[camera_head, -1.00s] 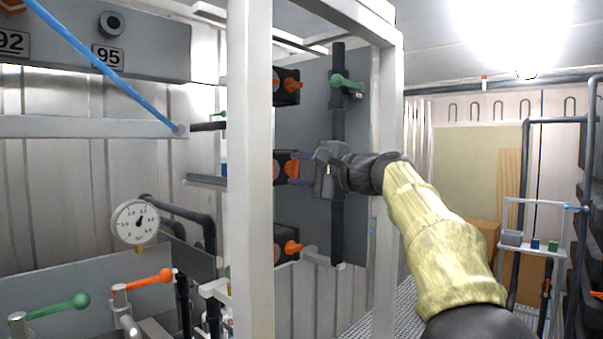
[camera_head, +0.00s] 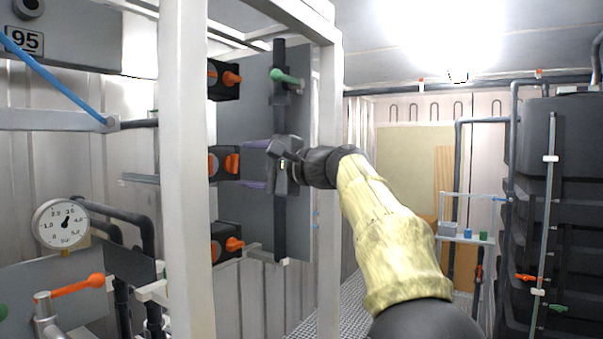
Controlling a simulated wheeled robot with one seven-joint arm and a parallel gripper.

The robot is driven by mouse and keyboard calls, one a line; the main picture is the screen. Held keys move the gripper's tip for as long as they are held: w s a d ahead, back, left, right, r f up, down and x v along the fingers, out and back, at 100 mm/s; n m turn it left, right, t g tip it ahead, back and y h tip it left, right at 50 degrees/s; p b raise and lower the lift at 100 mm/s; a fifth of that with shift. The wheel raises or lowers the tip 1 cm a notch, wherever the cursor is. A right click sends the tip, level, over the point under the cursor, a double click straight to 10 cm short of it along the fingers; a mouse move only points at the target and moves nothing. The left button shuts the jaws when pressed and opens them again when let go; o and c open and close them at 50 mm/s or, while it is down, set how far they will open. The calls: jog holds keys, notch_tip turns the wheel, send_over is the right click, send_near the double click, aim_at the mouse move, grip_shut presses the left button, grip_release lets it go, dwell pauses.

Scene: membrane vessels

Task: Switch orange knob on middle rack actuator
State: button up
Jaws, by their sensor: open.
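The middle rack actuator (camera_head: 220,163) is a dark box on the white rack frame, with an orange knob (camera_head: 232,163) on its right face. The knob looks taller and more upright than the knobs above and below. My gripper (camera_head: 245,164) is open and points left at this knob. One purple finger is above the knob's height and the other below it, with a clear gap between them. The fingertips are close to the knob's right end; I cannot tell whether they overlap it in depth. No contact shows.
An upper actuator (camera_head: 224,79) and a lower actuator (camera_head: 226,241) have similar orange knobs. A white post (camera_head: 186,200) stands left of them. A grey panel (camera_head: 235,110) and a dark vertical pipe (camera_head: 279,225) with a green handle (camera_head: 285,76) stand behind my gripper.

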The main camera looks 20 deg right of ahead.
jog(key=b+v, duration=0.3)
jog(key=v, duration=1.1)
